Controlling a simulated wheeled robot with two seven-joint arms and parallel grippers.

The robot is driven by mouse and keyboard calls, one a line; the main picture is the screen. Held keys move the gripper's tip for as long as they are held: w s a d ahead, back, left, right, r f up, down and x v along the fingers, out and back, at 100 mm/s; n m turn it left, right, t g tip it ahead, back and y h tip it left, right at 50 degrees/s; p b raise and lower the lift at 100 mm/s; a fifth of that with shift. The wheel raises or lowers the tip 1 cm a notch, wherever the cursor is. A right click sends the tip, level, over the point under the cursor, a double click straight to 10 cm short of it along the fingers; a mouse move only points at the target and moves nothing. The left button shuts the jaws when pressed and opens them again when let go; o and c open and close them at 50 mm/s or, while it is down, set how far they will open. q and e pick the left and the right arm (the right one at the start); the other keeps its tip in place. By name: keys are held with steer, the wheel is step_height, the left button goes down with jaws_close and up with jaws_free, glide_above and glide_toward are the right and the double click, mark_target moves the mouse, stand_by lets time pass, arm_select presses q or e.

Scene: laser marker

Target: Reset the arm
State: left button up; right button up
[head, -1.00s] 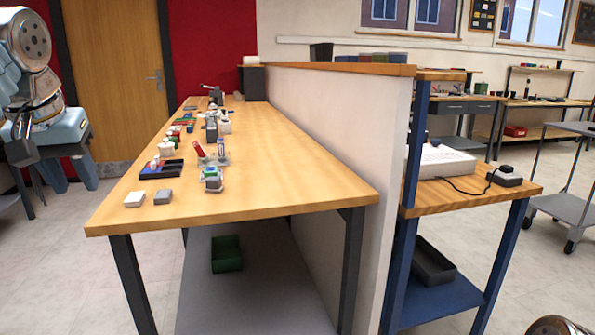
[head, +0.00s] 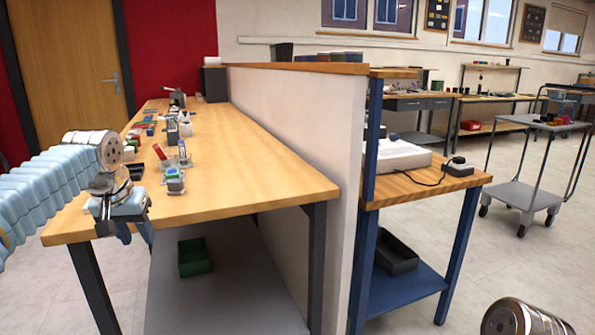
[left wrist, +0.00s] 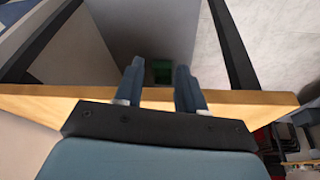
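My left arm comes in from the left in the head view, with its wrist in front of the near left corner of the long wooden workbench (head: 240,185). My left gripper (head: 125,232) hangs from that wrist and points downward. In the left wrist view, the two blue fingers of the left gripper (left wrist: 158,82) stand apart with nothing between them. The bench edge (left wrist: 60,98) passes just beyond the gripper's base. My right gripper is out of view; only a metallic part of my right arm shows at the bottom right of the head view.
A white partition (head: 295,135) runs along the bench's right side. A green bin (head: 194,257) sits on the lower shelf. Beyond the partition are a blue-framed bench (head: 425,187) and a grey trolley (head: 525,195). Small parts stand along the workbench. Floor is open at the right.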

arm_select(q)
steer(key=w+d+f+m+h, duration=0.1)
steer(key=w+d+f, duration=0.25)
steer(key=f, duration=0.55)
steer(key=w+d+f+m+h, duration=0.1)
steer(key=w+d+f, duration=0.1)
steer(key=d+f, duration=0.5)
steer(key=s+d+f+g+h, duration=0.1)
steer(key=s+d+f, duration=0.15)
steer(key=f, duration=0.75)
steer(key=s+d+f+g+h, duration=0.15)
steer(key=d+f, duration=0.25)
steer(key=f, duration=0.5)
steer(key=s+d+f, duration=0.5)
steer(key=s+f, duration=0.3)
steer(key=s, duration=0.3)
steer(key=s+d+f+n, duration=0.1)
steer(key=s+d+f, duration=0.4)
steer(key=s+f, duration=0.4)
steer(key=s, duration=0.3)
steer(key=shift+s+g, duration=0.25)
steer(key=shift+g, duration=0.1)
steer(key=shift+a+f, duration=0.1)
